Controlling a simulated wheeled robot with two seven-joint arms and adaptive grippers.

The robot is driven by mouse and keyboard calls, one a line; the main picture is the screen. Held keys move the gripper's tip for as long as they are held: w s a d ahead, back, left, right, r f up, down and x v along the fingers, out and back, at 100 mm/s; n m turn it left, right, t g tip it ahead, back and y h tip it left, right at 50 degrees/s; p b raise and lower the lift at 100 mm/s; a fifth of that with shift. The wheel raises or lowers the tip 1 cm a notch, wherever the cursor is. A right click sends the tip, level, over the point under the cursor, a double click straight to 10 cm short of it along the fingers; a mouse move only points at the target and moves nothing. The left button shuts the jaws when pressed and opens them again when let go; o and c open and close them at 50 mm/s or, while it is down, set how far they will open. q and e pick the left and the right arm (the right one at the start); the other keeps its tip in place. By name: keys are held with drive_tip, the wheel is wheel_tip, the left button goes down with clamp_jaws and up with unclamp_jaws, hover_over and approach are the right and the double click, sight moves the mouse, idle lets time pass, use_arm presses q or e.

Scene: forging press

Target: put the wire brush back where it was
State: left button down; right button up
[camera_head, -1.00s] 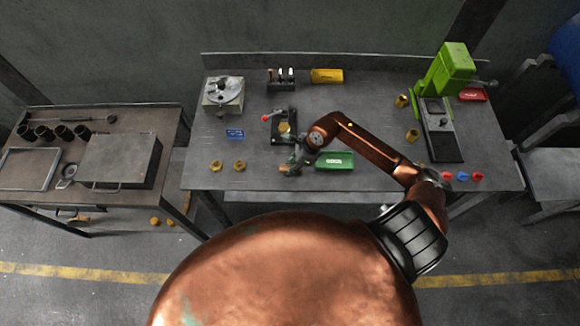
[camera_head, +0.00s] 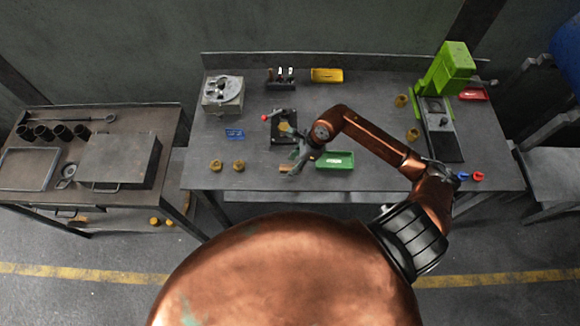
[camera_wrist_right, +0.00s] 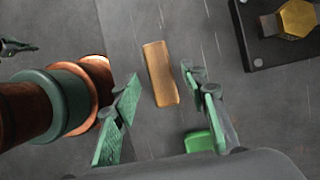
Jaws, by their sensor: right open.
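A tan, wood-coloured bar, which I take to be the wire brush (camera_head: 286,168), lies flat near the front edge of the bench (camera_head: 370,110). Its bristles cannot be made out. In the right wrist view the bar (camera_wrist_right: 160,73) lies beyond and between the fingertips, with a gap on both sides. My right gripper (camera_head: 297,157) is open and empty, just above and beside the bar in the head view. Its green fingers (camera_wrist_right: 160,85) stand apart in the wrist view. My left gripper is not seen in the head view.
A green tray (camera_head: 335,160) sits close right of the gripper. A dark fixture with a red-knobbed lever (camera_head: 281,127) stands behind it. Brass pieces (camera_head: 227,165) lie to the left. A green press (camera_head: 445,75) stands at the right.

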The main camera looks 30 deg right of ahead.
drive_tip(key=b+v, duration=0.1)
drive_tip(key=v, duration=0.8)
drive_tip(key=shift+a, duration=0.1)
idle(0.8)
